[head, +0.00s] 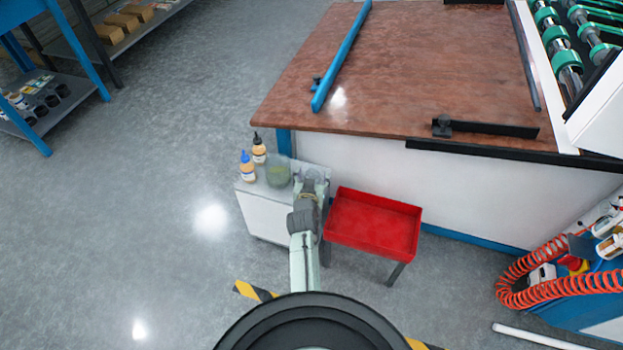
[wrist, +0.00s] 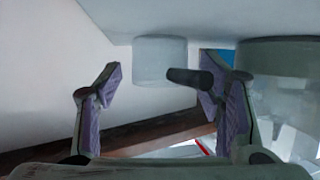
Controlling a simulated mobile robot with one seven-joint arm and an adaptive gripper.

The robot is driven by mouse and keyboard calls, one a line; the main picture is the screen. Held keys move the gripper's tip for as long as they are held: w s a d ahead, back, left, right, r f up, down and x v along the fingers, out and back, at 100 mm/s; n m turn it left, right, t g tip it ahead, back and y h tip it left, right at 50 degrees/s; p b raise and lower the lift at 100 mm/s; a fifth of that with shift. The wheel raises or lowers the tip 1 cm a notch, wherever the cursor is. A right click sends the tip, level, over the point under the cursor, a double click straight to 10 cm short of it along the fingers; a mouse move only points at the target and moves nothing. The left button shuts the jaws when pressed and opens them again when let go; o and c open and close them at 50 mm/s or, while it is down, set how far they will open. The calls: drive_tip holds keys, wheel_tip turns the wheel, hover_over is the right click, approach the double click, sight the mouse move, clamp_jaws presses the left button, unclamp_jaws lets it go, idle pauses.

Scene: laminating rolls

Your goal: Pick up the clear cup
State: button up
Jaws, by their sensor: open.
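The clear cup (wrist: 158,62) is a small, pale, see-through cylinder against the light cabinet top in the wrist view. My gripper (wrist: 160,80) is open, with one purple-padded finger on either side of the cup's line; the cup looks to be just beyond the fingertips, and I see no contact. A dark rounded piece by the right finger overlaps the cup's lower right edge. In the head view my gripper (head: 311,187) is over the right side of the small white cabinet (head: 262,212) and largely hides the cup's place.
A larger greenish clear jar (head: 278,173) stands left of my gripper; it also shows at the wrist view's right (wrist: 280,85). A red tray (head: 372,222) is close right, and the brown-topped table (head: 410,65) behind.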

drive_tip(key=shift+w, duration=0.2)
drive_tip(key=shift+c, duration=0.6)
drive_tip(key=c, duration=1.1)
